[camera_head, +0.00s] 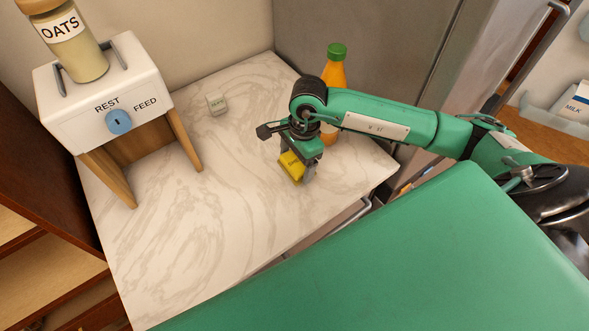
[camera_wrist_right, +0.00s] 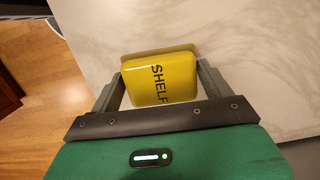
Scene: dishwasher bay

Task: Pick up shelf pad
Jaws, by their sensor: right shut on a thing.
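The yellow shelf pad (camera_head: 291,167) is between the fingers of my right gripper (camera_head: 296,170), over the right part of the marble counter (camera_head: 232,170). I cannot tell for sure whether the pad still touches the counter. My left gripper is not in view.
An orange bottle with a green cap (camera_head: 335,75) stands behind my right arm. A small pale block (camera_head: 216,103) lies toward the back of the counter. A white feeder box (camera_head: 102,95) on wooden legs holds an oats jar (camera_head: 75,50) at left. The counter's middle is clear.

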